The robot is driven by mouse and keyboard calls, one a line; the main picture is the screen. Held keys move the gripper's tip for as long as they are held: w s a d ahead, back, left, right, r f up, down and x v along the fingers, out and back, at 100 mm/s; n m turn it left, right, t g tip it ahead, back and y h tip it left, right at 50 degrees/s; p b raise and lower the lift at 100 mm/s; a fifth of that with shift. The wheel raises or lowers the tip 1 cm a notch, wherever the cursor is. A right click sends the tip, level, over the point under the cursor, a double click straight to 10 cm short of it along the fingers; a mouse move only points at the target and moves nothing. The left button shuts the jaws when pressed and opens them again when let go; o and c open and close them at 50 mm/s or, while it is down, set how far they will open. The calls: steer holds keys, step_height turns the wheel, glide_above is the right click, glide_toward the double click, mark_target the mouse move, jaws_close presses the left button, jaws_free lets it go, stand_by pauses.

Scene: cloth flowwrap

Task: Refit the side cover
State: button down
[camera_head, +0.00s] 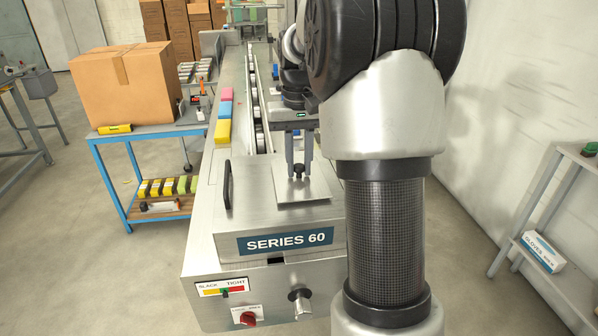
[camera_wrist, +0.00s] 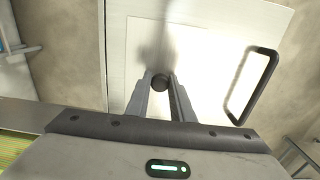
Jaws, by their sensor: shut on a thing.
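The side cover appears to be a thin metal plate (camera_head: 287,194) with a small black knob, at the top of the SERIES 60 housing (camera_head: 247,212). The plate also shows pale in the wrist view (camera_wrist: 192,75). My gripper (camera_head: 298,168) points down over it. In the wrist view my gripper's fingers (camera_wrist: 160,84) are shut on the black knob (camera_wrist: 160,80). I cannot tell whether the plate rests on the housing or is slightly raised. The housing has a black bar handle (camera_head: 228,185) left of the plate.
The housing front has a SLACK/TIGHT gauge (camera_head: 223,288), a red knob (camera_head: 249,318) and a silver knob (camera_head: 300,303). Pink, blue and yellow blocks (camera_head: 223,131) lie along the conveyor. A blue table (camera_head: 113,141) with a cardboard box (camera_head: 127,84) stands left. My arm covers the right side.

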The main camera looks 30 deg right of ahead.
steer(key=shift+r+p, duration=1.75)
steer(key=shift+r, duration=0.4)
steer(key=c, duration=2.2)
jaws_free()
jaws_close()
steer(key=shift+d+r, duration=0.15)
steer(key=shift+d, duration=0.1)
steer(key=s+d+r+t+y+p, duration=0.25)
steer(key=d+y+p, duration=0.25)
steer(key=d+y, duration=0.4)
steer(key=s+d+r+t+y+p, duration=0.2)
steer(key=d+r+t+y+p, duration=0.15)
steer(key=d+y+p, duration=0.35)
step_height(320, 180, down, 37)
steer(key=d+g+y+b, duration=0.1)
steer(key=b, duration=3.2)
steer(key=shift+w+d+f, duration=0.15)
steer(key=shift+d, duration=0.2)
